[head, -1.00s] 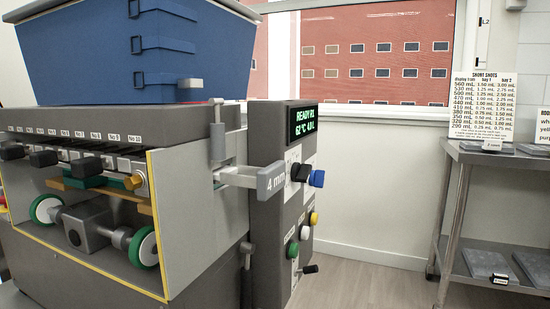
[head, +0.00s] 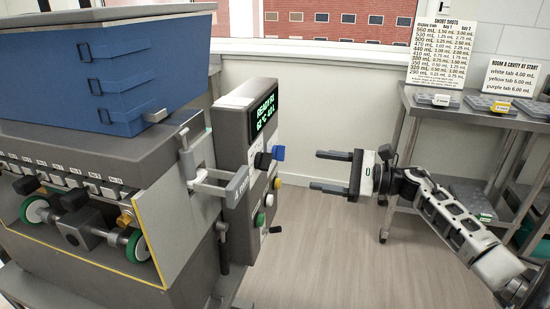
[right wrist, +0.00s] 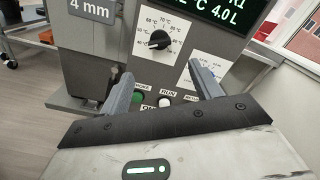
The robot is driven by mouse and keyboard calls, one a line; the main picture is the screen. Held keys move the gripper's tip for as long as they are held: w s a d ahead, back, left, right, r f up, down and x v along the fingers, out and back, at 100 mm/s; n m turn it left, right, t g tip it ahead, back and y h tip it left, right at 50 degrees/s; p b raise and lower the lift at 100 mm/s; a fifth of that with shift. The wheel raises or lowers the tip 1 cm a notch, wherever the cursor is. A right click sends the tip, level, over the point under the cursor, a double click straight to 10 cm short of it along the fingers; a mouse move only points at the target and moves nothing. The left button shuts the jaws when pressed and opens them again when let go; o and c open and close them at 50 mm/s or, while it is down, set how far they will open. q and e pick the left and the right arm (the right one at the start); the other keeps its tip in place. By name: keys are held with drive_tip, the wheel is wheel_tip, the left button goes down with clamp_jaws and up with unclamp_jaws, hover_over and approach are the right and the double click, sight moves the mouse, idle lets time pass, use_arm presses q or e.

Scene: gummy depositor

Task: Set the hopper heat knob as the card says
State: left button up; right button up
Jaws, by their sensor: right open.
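The hopper heat knob, a black knob (right wrist: 160,40), sits on a white dial marked in °C in the right wrist view. In the head view a black knob (head: 262,160) sticks out from the panel beside a blue knob (head: 278,153). The green display (head: 264,112) reads READY and about 62 °C, 4.0 L. My right gripper (head: 325,171) is open and empty, to the right of the panel with its fingers pointing at it, apart from the knobs. In the right wrist view its fingers (right wrist: 162,82) frame the area below the dial. My left gripper is not in view.
A short-shots card (head: 440,52) and a second card (head: 511,76) stand on the steel shelf table (head: 400,150) at right; neither visibly shows a heat setting. A 4 mm lever (head: 237,186) juts from the machine left of the knobs. Floor between panel and table is clear.

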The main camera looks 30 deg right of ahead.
sight(264, 162)
drive_tip(key=p+x, duration=0.2)
drive_tip(key=x, duration=1)
drive_tip(key=shift+s, duration=0.1)
drive_tip(key=shift+c, duration=0.3)
drive_tip(key=c, duration=0.9)
